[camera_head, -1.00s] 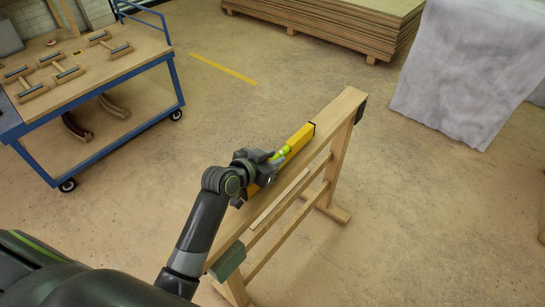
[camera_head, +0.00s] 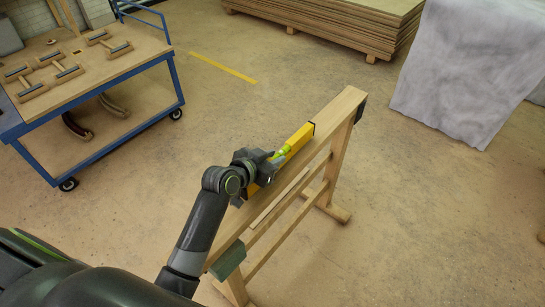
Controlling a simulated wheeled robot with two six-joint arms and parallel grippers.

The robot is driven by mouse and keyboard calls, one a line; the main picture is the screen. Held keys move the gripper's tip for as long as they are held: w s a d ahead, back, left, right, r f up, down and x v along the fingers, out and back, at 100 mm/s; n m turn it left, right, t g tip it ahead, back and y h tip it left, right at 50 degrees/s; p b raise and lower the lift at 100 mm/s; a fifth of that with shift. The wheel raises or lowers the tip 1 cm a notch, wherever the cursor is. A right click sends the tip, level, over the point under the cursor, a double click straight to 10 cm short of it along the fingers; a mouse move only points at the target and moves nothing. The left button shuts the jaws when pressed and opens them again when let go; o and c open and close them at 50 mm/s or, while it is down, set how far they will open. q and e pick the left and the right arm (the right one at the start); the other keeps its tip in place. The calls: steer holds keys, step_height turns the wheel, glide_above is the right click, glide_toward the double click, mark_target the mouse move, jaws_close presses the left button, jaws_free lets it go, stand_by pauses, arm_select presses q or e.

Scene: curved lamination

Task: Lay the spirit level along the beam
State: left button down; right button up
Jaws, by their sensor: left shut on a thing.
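The yellow spirit level (camera_head: 300,138) lies lengthwise along the top of the wooden beam (camera_head: 343,103), with a green vial part showing near my gripper. Its far end has a black cap. My left gripper (camera_head: 272,164) is over the level's middle and is shut on it. The gripper hides part of the level, and its yellow near end shows just below the gripper. Whether the level rests fully on the beam under the gripper cannot be told. My right gripper is not in view.
A blue-framed cart (camera_head: 150,68) with wooden clamps on top stands at the left. A stack of boards (camera_head: 330,32) is at the back, and a grey-white draped block (camera_head: 460,70) at the right. A green pad (camera_head: 228,260) is on the beam's near end.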

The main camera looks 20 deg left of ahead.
arm_select(q)
steer(key=shift+f, duration=0.3)
stand_by(0.5)
steer(key=c, duration=1.1)
jaws_free()
step_height(320, 180, up, 8)
steer(key=p, duration=0.7)
steer(key=shift+p, duration=0.4)
steer(key=shift+f, duration=0.1)
